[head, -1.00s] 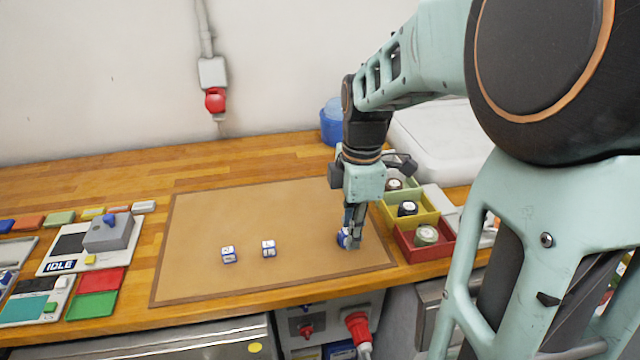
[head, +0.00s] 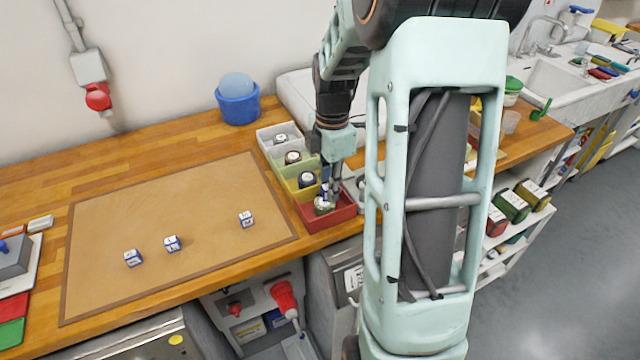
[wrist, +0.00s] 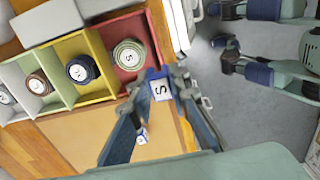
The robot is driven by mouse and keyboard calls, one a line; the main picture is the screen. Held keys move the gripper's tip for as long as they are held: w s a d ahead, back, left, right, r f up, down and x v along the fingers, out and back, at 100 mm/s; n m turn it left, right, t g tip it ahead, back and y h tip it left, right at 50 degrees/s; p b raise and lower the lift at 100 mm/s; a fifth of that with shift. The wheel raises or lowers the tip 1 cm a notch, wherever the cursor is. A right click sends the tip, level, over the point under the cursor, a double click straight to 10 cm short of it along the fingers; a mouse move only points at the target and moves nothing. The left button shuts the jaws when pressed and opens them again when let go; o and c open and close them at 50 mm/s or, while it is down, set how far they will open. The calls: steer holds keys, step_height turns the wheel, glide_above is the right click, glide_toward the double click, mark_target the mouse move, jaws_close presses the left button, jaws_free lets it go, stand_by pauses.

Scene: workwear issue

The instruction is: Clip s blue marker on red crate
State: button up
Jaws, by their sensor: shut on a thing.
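My gripper (head: 330,192) is shut on a small blue marker with a white face lettered S (wrist: 161,90). In the wrist view the marker sits between the fingertips, close to the near wall of the red crate (wrist: 150,32). Whether it touches the wall I cannot tell. In the head view my gripper is over the red crate (head: 346,214), partly hiding it. A pale green rolled item (wrist: 129,54) labelled S lies in that crate.
Yellow (wrist: 90,46), green (wrist: 54,68) and grey crates (head: 266,140), each with a roll, adjoin the red crate. Three blue-and-white markers (head: 133,258) (head: 171,243) (head: 246,219) lie on the brown mat (head: 190,205). A blue tub (head: 238,107) stands behind.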

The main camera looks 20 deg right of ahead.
mark_target(335, 212)
steer(key=shift+d+f, duration=0.15)
steer(key=shift+d, duration=0.75)
steer(key=shift+f+b, duration=1.75)
steer(key=shift+f, duration=0.6)
steer(key=shift+f+b, duration=0.85)
steer(key=shift+f, duration=0.6)
steer(key=o, duration=1.2)
steer(key=shift+r, duration=0.15)
steer(key=shift+r+p, duration=2.75)
steer(key=shift+r, duration=0.65)
steer(key=shift+w, duration=0.1)
